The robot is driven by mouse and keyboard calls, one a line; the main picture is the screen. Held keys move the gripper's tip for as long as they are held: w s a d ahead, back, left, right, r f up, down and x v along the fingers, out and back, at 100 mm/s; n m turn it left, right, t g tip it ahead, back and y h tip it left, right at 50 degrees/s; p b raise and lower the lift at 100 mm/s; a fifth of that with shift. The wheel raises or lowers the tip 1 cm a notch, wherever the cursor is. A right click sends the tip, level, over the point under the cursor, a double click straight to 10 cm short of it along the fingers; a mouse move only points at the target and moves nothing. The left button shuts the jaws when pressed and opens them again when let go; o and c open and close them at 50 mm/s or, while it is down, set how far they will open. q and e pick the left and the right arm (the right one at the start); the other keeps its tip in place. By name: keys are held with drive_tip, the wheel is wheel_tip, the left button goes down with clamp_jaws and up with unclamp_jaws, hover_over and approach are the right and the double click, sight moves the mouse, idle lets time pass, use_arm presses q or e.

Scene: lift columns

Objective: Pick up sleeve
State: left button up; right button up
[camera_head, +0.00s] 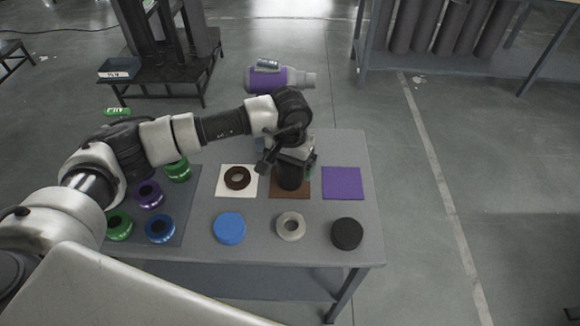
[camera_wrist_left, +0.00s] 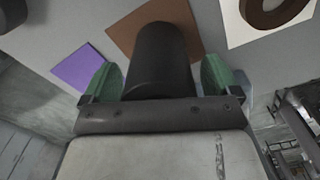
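The sleeve appears to be a dark, nearly black cylinder (camera_head: 291,179) over the brown square mat (camera_head: 276,194) in the middle of the table. My left gripper (camera_head: 286,158) is above the mat, around the cylinder's upper part. In the left wrist view the cylinder (camera_wrist_left: 158,58) lies between the two green-padded fingers of my left gripper (camera_wrist_left: 160,80), one on each side. The gaps are too small to tell whether the pads touch it. Whether its lower end rests on the mat is unclear. My right gripper is out of view.
A white mat with a brown ring (camera_head: 238,178) lies left of the cylinder, a bare purple mat (camera_head: 342,183) right. In front are a blue disc (camera_head: 229,228), a grey ring (camera_head: 291,226) and a black disc (camera_head: 347,233). Several green, purple and blue rings sit on a tray at left.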

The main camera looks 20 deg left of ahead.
use_arm(q)
drive_tip(key=c, duration=0.5)
drive_tip(key=shift+w, duration=0.1)
drive_tip(key=c, duration=0.9)
drive_tip(key=shift+o, duration=0.2)
drive_tip(key=shift+r, duration=0.1)
drive_tip(key=shift+r, duration=0.45)
drive_tip(key=s+d+r, duration=0.3)
drive_tip(key=d+r, duration=0.1)
drive_tip(key=r, duration=0.4)
drive_tip(key=s+d+r+b, duration=0.1)
drive_tip(key=s+d+r, duration=0.3)
drive_tip(key=r, duration=0.3)
drive_tip(key=shift+d+r, duration=0.4)
drive_tip(key=shift+d, duration=0.3)
